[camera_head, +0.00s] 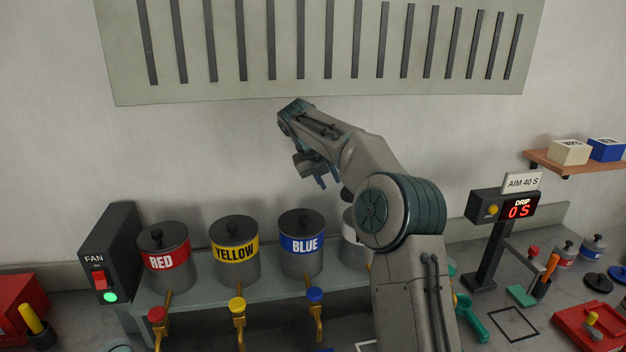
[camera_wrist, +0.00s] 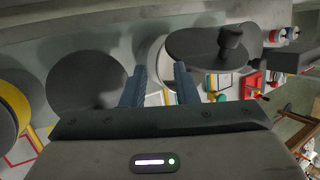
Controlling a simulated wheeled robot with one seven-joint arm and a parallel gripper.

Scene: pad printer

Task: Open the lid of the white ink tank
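The white ink tank (camera_head: 348,224) stands to the right of the blue tank in the head view, mostly behind my arm, and its lid is hidden there. In the wrist view its pale side (camera_wrist: 153,58) shows between and beyond my fingers. A dark round lid (camera_wrist: 195,45) with a black knob (camera_wrist: 231,38) overlaps it on the right; I cannot tell whether this lid is seated or swung aside. My gripper (camera_head: 325,182) hangs above and behind the blue tank's right side. In the wrist view my gripper (camera_wrist: 161,88) has its two fingers apart with nothing between them.
The red (camera_head: 165,259), yellow (camera_head: 235,250) and blue (camera_head: 302,243) tanks stand in a row to the left, with dark knobbed lids on. A drip display post (camera_head: 489,240) stands to the right. The wall below the slatted panel (camera_head: 215,95) is clear.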

